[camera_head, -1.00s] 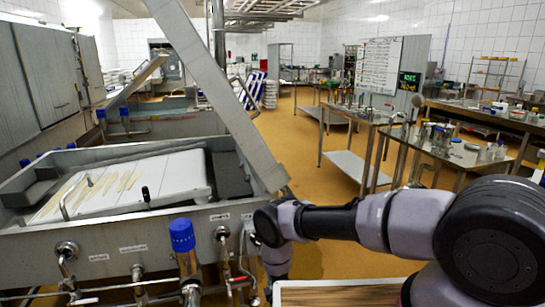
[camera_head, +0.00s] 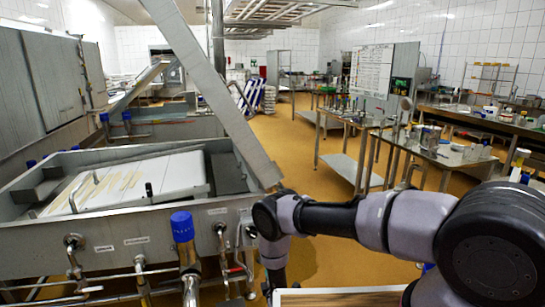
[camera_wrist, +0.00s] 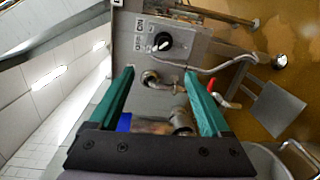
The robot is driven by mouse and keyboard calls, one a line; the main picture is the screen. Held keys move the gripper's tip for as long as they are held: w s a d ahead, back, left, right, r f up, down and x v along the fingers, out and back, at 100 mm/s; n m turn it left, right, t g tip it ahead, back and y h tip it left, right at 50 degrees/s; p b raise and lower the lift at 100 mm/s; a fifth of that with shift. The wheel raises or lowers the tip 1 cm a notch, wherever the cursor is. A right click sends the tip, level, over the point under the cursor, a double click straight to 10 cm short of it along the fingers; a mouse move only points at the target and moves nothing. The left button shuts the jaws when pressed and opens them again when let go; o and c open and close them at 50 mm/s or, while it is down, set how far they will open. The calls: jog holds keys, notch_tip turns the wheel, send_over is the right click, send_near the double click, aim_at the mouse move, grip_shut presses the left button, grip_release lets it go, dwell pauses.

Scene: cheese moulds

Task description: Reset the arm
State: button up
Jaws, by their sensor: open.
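My gripper (camera_wrist: 160,95) is open in the wrist view, with its two green fingers spread apart and nothing held between them. Beyond the fingers is the end of a steel vat with a black knob (camera_wrist: 162,41), a pipe and a blue-capped fitting (camera_wrist: 124,122). In the head view my arm stretches from the right edge to the left, and its wrist end bends down near the vat's front right corner. The gripper itself is hidden in that view.
The steel cheese vat (camera_head: 215,215) with white moulds (camera_head: 130,182) fills the left. A blue-capped valve (camera_head: 183,228) stands at its front. A slanted metal beam (camera_head: 205,80) rises above it. Steel tables (camera_head: 440,155) stand at right. Yellow floor (camera_head: 290,130) lies open between.

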jog(key=w+d+r+m+g+h, duration=0.15)
jog(key=w+r+m, duration=0.35)
jog(key=w+r, duration=0.6)
jog(key=w+r+m+h, duration=0.2)
jog(key=w+r+m, duration=0.35)
jog(key=r, duration=0.85)
jog(key=d+r+m+g, duration=0.1)
jog(key=d+r+m, duration=0.25)
jog(key=r, duration=0.95)
jog(key=d+r+m+g, duration=0.2)
jog(key=d+r, duration=0.3)
jog(key=r, duration=0.8)
jog(key=s+d+r+m+g+y, duration=0.1)
jog(key=s+d+r+m, duration=0.1)
jog(key=s+d+r, duration=0.45)
jog(key=s+d+r+m+g+y, duration=0.1)
jog(key=s+d+r+m+g, duration=0.2)
jog(key=s+r, duration=0.7)
jog(key=s+d+r+m, duration=0.1)
jog(key=s+d+m, duration=0.1)
jog(key=s, duration=1.1)
jog(key=s+d+r+m+g, duration=0.1)
jog(key=s+d+m, duration=0.2)
jog(key=s, duration=1.1)
jog(key=d, duration=0.2)
jog(key=shift+s+d+h, duration=0.25)
jog(key=shift+d+h, duration=0.05)
jog(key=shift+h, duration=0.05)
